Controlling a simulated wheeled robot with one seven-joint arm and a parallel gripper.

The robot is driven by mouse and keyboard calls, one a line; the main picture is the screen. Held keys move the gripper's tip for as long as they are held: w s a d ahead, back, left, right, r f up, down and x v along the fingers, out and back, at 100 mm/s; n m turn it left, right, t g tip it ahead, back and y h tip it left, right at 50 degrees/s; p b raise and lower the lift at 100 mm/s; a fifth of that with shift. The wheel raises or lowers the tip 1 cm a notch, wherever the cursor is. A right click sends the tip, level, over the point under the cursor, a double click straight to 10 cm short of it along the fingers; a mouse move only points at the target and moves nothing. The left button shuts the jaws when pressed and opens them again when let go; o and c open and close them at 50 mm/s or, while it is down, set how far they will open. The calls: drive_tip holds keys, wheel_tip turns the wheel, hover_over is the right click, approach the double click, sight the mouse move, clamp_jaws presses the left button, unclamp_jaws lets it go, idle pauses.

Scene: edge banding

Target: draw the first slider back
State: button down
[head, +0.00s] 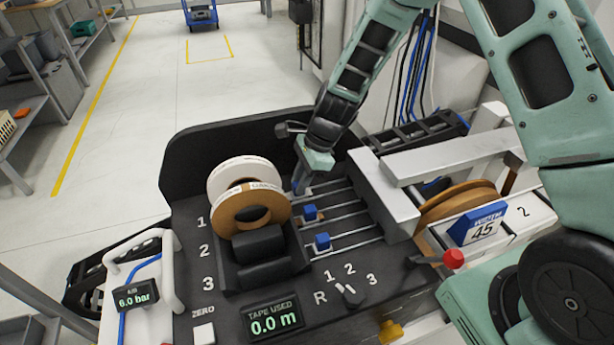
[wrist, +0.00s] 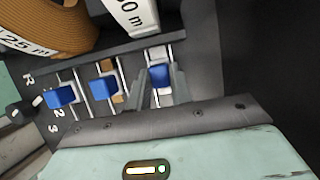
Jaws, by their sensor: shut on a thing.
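The first slider, a blue block (wrist: 159,76), sits on its rails at the right of the row in the wrist view. My gripper (wrist: 160,84) is shut on it, one finger on each side. In the head view my gripper (head: 302,187) reaches down to the farthest rails and mostly hides this slider. The second slider (head: 310,212) and third slider (head: 322,241) are blue blocks on the nearer rails; they also show in the wrist view, the second (wrist: 104,87) in the middle and the third (wrist: 60,97) at left. My gripper is apart from both.
A white tape roll (head: 232,170) and a brown tape roll (head: 252,212) stand left of the rails. A pale metal block (head: 385,195) closes the rails' right end. A selector knob (head: 348,295) and a tape display (head: 270,318) are in front. A black wall rises behind.

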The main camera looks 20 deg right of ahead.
drive_tip(key=shift+a, duration=0.2)
drive_tip(key=c, duration=1.2)
unclamp_jaws()
drive_tip(key=shift+c, duration=0.2)
drive_tip(key=shift+r, duration=0.1)
drive_tip(key=v, duration=1.7)
drive_tip(key=shift+d, duration=0.15)
